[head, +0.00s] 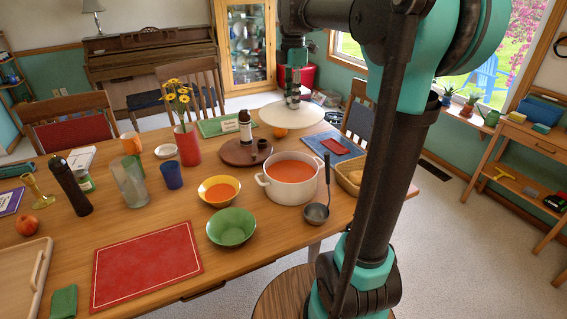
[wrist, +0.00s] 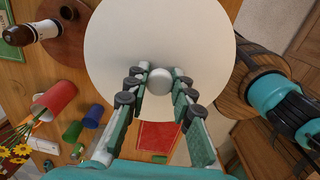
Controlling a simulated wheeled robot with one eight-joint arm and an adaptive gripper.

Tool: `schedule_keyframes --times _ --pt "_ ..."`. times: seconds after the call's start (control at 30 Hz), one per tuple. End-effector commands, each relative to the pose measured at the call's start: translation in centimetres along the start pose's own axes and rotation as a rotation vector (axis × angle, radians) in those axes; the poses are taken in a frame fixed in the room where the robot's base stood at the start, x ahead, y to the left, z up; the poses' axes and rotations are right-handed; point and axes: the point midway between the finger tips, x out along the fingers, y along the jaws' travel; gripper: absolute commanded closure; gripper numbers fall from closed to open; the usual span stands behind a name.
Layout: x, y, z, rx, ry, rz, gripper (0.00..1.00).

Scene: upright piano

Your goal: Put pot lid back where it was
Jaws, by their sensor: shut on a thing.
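The pot lid (head: 285,115) is a cream disc with a round knob (wrist: 160,80). My gripper (head: 293,100) is shut on the knob and holds the lid roughly level above the far right part of the table. In the wrist view my gripper (wrist: 158,78) has a finger on each side of the knob, and the lid (wrist: 160,35) fills the upper middle. The white pot (head: 290,190) stands uncovered on the table, nearer the camera than the lid, with orange-red soup (head: 291,171) inside. I cannot make out the pot in the wrist view.
A ladle (head: 317,212) is at the pot's right front. A yellow bowl (head: 219,191) and green bowl (head: 231,228) sit left. A round wooden board (head: 235,155) with a bottle (head: 245,125) lies behind. A basket (head: 349,177) stands right. An orange (head: 280,132) shows below the lid.

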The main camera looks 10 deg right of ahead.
Motion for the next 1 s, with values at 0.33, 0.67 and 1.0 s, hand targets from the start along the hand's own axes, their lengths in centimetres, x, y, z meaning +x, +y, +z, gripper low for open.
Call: schedule_keyframes --times 0.33,0.67,1.0 --pt "8.2 0.0 0.0 0.002 0.000 0.000 1.00" --pt "14.3 0.1 0.0 0.003 0.000 0.000 1.00" --pt "17.8 0.1 0.0 0.003 0.000 0.000 1.00"
